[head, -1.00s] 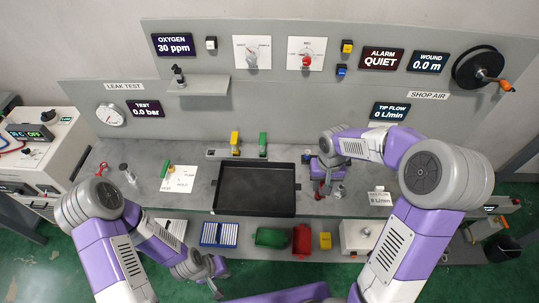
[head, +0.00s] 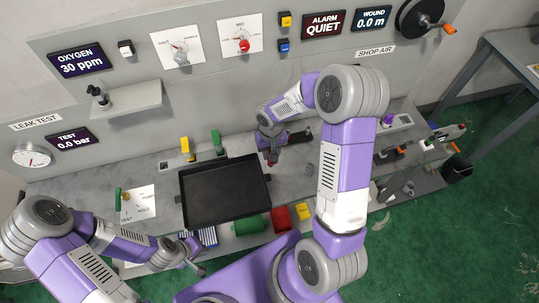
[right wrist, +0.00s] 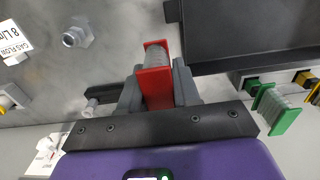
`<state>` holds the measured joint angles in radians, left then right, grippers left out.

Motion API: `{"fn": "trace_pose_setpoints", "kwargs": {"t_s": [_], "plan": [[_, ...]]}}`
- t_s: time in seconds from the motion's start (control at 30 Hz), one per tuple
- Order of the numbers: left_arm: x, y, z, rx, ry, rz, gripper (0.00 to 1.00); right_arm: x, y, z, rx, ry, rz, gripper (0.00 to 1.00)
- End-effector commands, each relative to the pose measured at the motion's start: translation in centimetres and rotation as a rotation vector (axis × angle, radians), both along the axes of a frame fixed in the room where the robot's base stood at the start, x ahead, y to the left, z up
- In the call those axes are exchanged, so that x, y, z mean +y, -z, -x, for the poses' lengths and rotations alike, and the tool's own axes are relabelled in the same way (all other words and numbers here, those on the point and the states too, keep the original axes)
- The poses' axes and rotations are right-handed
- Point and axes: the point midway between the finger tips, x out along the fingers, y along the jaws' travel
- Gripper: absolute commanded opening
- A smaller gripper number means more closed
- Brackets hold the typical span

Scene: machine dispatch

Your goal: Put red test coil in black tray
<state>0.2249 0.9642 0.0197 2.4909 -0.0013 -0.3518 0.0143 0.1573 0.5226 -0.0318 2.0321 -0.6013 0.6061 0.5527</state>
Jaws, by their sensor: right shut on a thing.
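The red test coil (right wrist: 155,75), a spool with red end plates and a grey winding, is held between the fingers of my right gripper (right wrist: 158,92). In the head view my right gripper (head: 271,156) is just right of the black tray's far right corner, with a bit of red showing below it. The black tray (head: 186,208) lies on the grey bench and looks empty. Its edge also shows at the upper right of the right wrist view (right wrist: 240,58), apart from the coil. My left gripper (head: 197,262) is low, left of the tray's near side; its fingers look apart and empty.
A yellow coil (head: 187,148) and a green coil (head: 217,142) stand behind the tray. Green (head: 251,224) and red (head: 281,219) bins sit at the front below the tray. A metal nut (right wrist: 78,35) lies near the right gripper. The panel wall rises behind the bench.

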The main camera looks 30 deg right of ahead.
Motion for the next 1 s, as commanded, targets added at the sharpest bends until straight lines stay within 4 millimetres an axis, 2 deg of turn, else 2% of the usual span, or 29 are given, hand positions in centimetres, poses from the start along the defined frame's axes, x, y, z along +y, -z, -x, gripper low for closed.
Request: {"fn": "trace_pose_setpoints", "kwargs": {"t_s": [0.1, 0.2, 0.57, 0.6, 0.7, 0.73, 1.0], "plan": [[0.0, 0.0, 0.0, 0.0, 0.0, 0.0, 0.0, 0.0, 1.9, 0.1, 0.006, 0.0, 0.0, 0.0], [0.0, -0.1, 0.0, 0.0, 0.0, 0.0, 0.0, 0.0, 2.8, 0.1, 0.003, 0.001, -0.001, 0.0], [0.0, 0.5, 0.0, 0.0, 0.0, 0.0, 0.0, 0.0, 3.2, 0.0, 0.001, 0.001, 0.0, 0.0], [0.0, 0.3, 0.0, 0.0, 0.0, 0.0, 0.0, 0.0, 3.1, 0.0, 0.001, 0.001, 0.0, 0.38], [0.0, 0.3, 0.0, 0.0, 0.0, 0.0, 0.0, 0.0, 3.0, 0.0, 0.001, 0.001, 0.0, 0.53], [0.0, 0.3, 0.0, 0.0, 0.0, 0.0, 0.0, 0.0, 3.0, 0.0, 0.001, 0.001, 0.0, 0.57], [0.0, 0.2, 0.0, 0.0, 0.0, 0.0, 0.0, 0.0, 3.0, 0.0, 0.001, 0.001, 0.0, 0.57]]}}
